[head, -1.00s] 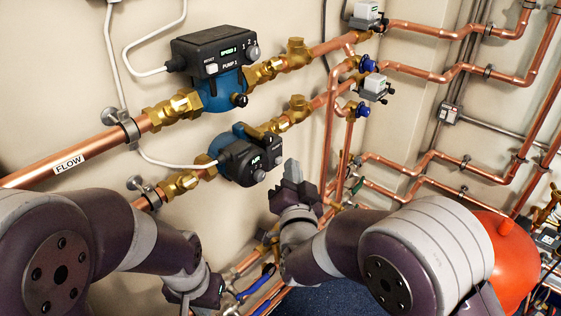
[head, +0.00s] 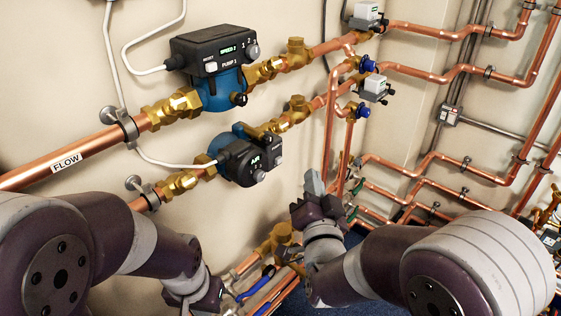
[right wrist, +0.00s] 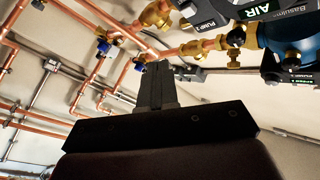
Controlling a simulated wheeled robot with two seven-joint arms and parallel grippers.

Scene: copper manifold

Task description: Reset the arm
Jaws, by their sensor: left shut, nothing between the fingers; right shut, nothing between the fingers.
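My right gripper (head: 314,183) is shut and empty. It points up in front of the pale wall, below and to the right of the lower pump, and touches nothing that I can see. In the right wrist view its closed fingers (right wrist: 158,85) stand together in the middle. My right arm (head: 450,265) comes in from the lower right. My left arm (head: 100,245) comes in from the left, and its gripper end (head: 200,300) hangs low at the bottom edge, with the fingertips cut off or hidden.
The upper pump (head: 215,70) and lower pump (head: 245,158) sit on copper pipes along the wall. Valves with blue caps (head: 366,64) and copper pipes (head: 440,165) fill the right side. Pipes with blue and red handles (head: 262,283) lie low between my arms.

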